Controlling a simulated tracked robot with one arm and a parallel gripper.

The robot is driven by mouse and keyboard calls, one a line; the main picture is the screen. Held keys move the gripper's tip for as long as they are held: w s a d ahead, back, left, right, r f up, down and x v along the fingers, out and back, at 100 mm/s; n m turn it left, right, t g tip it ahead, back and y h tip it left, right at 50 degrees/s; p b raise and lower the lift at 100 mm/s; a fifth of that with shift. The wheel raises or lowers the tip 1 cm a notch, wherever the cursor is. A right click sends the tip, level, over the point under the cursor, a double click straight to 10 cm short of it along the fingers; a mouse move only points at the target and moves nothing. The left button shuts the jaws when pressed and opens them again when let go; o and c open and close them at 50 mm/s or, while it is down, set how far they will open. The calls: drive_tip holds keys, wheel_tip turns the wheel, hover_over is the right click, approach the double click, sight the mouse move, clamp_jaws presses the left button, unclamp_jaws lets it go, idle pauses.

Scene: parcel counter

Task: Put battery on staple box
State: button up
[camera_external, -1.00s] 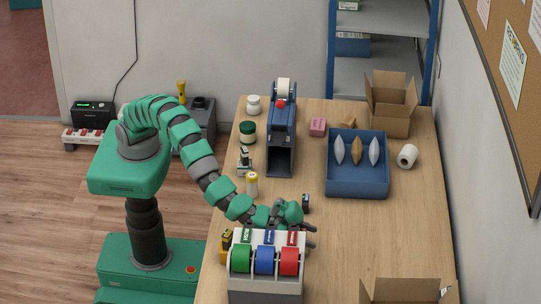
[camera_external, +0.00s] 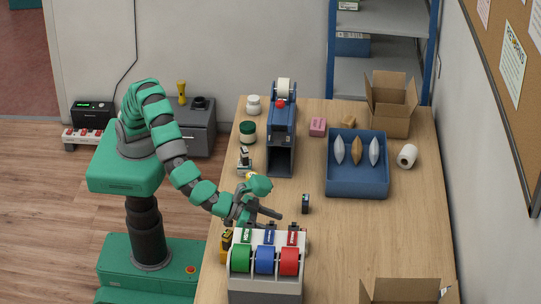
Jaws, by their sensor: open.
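A small dark block with a blue face (camera_external: 305,203), which looks like the battery, stands on the table right of my gripper. A small pink box (camera_external: 317,127), which looks like the staple box, lies farther back, right of the blue tape machine. Its label is too small to read. My gripper (camera_external: 271,217) is open and empty, with its fingers pointing right, just behind the tape rack. A gap shows between the fingertips and the dark block.
The tape rack (camera_external: 265,285) with green, blue and red rolls stands in front of my gripper. The blue tape machine (camera_external: 281,150) and a blue tray (camera_external: 357,189) with pouches stand behind. A yellow-capped bottle is mostly hidden by my gripper. The table right of the dark block is clear.

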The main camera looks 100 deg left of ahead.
drive_tip(key=w+a+r+t+h, duration=0.1)
drive_tip(key=w+a+r+h, duration=0.15)
drive_tip(key=r, duration=0.65)
drive_tip(key=w+a+r+t+h, duration=0.1)
drive_tip(key=w+a+r, duration=0.25)
drive_tip(key=r, duration=0.55)
drive_tip(key=w+a+r+h, duration=0.2)
drive_tip(key=w+a+r, duration=0.15)
drive_tip(key=r, duration=0.55)
drive_tip(key=s+a+r+m+t+h, duration=0.15)
drive_tip(key=s+a+r, duration=0.25)
drive_tip(key=a+r, duration=1)
drive_tip(key=s+a+r+y, duration=0.2)
drive_tip(key=s+a, duration=0.3)
drive_tip(key=a, duration=0.4)
drive_tip(key=s+a+r+n+g+y, duration=0.1)
drive_tip(key=s+a+r+y, duration=0.1)
drive_tip(key=s+a+r, duration=0.2)
drive_tip(key=s+a+r+y, duration=0.3)
drive_tip(key=s+a, duration=0.5)
drive_tip(key=a, duration=0.5)
drive_tip(key=shift+a, duration=0.3)
drive_tip(key=shift+n+g, duration=0.25)
